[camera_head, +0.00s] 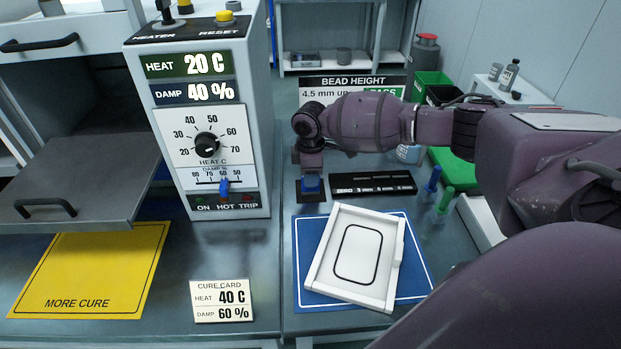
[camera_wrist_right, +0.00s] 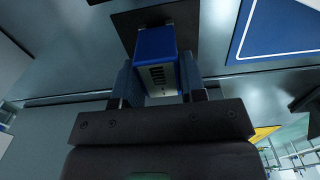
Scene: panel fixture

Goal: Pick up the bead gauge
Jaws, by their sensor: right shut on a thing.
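The bead gauge, a small blue block, shows in the head view (camera_head: 312,185) at the back of the right bench, beside a dark strip. My right gripper (camera_head: 311,172) reaches down onto it from above and hides its upper part. In the right wrist view the gauge (camera_wrist_right: 156,52) is between the two fingers of my right gripper (camera_wrist_right: 157,85), which are shut on it. A dark pad (camera_wrist_right: 190,22) lies under or behind it; I cannot tell whether the gauge touches it. My left gripper is out of view.
A white framed panel (camera_head: 323,275) lies tilted on a blue mat (camera_head: 308,240) in front. A dark zero strip (camera_head: 372,187) is right of the gauge, with blue and green pegs (camera_head: 434,180) beyond. The control box (camera_head: 265,150) stands left. A yellow mat (camera_head: 95,265) lies far left.

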